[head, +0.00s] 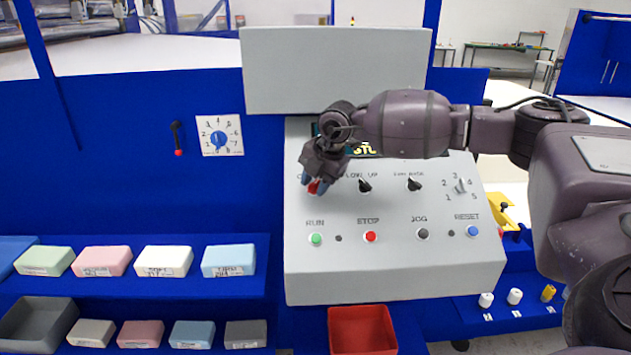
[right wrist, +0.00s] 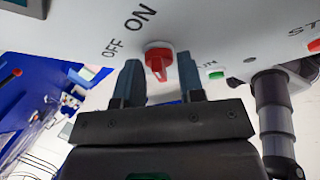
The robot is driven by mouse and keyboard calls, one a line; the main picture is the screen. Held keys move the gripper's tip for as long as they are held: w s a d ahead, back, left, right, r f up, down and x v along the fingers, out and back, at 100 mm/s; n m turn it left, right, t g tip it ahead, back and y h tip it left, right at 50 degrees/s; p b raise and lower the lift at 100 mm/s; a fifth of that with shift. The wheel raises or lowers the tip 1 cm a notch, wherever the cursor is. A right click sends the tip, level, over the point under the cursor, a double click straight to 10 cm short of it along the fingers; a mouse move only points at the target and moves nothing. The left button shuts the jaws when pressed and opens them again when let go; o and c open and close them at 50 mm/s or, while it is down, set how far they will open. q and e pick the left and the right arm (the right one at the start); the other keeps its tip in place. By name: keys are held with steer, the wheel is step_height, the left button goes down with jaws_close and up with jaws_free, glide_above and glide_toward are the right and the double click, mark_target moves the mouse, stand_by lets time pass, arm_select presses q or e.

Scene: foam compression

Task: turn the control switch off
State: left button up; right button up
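The control switch is a red knob on the grey panel (head: 400,272), and it shows clearly in the right wrist view (right wrist: 159,62). The words OFF and ON are printed beside it. My right gripper (right wrist: 160,82) is open, with one dark finger on each side of the knob and a small gap visible on both sides. In the head view, the right gripper (head: 317,181) covers most of the knob and some of the lettering near it. I cannot tell which word the knob points at. My left gripper is not in view.
Black selector knobs (head: 365,185) stand right of the switch. The green RUN button (head: 315,239) and red STOP button (head: 370,237) sit below it. A red bin (head: 362,330) is under the panel. Coloured foam blocks (head: 164,261) lie on shelves at left.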

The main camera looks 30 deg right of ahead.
steer(key=c, duration=0.6)
